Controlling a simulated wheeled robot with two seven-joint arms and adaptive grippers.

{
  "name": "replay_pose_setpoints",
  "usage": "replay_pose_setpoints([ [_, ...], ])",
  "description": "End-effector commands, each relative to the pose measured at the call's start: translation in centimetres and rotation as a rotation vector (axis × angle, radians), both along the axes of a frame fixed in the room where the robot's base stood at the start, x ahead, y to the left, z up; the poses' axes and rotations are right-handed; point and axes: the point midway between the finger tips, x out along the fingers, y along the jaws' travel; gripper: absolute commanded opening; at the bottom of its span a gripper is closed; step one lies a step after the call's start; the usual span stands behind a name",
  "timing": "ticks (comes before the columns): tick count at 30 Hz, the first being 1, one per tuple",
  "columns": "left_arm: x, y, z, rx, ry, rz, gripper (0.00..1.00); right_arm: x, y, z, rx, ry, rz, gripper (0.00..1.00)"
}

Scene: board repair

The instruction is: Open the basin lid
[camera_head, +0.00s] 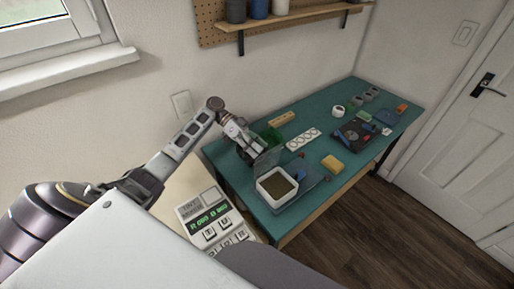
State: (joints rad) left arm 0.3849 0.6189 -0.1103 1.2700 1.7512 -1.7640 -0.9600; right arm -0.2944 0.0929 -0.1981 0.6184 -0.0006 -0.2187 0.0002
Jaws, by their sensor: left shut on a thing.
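The basin (264,196) is a white square container with dark brown contents, near the left end of the teal workbench. Its grey lid (266,160) stands raised at the basin's back-left side, and the inside of the basin shows. My left gripper (256,152) reaches in from the left and is shut on the lid near its upper edge. The exact finger contact is too small to see clearly. My right gripper is not in view.
The teal bench (328,198) holds a yellow sponge (332,163), a white strip with round holes (303,138), a dark device (355,133) and several small parts towards the right. A green object (272,137) is close behind my gripper. A keypad machine (212,216) stands left of the bench.

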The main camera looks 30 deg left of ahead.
Motion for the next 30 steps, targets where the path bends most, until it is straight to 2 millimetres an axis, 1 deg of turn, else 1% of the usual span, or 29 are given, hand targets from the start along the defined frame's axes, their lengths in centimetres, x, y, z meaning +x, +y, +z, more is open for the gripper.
replay_pose_setpoints([
  [2, 0.1, 0.3, -0.1, 0.003, 0.001, 0.004, 0.44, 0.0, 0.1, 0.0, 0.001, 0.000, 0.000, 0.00],
  [8, 0.2, 1.8, 0.8, 0.003, -0.001, 0.004, 0.44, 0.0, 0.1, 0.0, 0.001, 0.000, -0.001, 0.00],
  [24, 0.7, 8.7, 4.2, 0.000, -0.002, 0.000, 0.44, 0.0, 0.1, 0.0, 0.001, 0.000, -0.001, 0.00],
  [30, 0.8, 10.2, 5.0, -0.001, -0.001, 0.000, 0.44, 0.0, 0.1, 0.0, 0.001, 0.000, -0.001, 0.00],
])
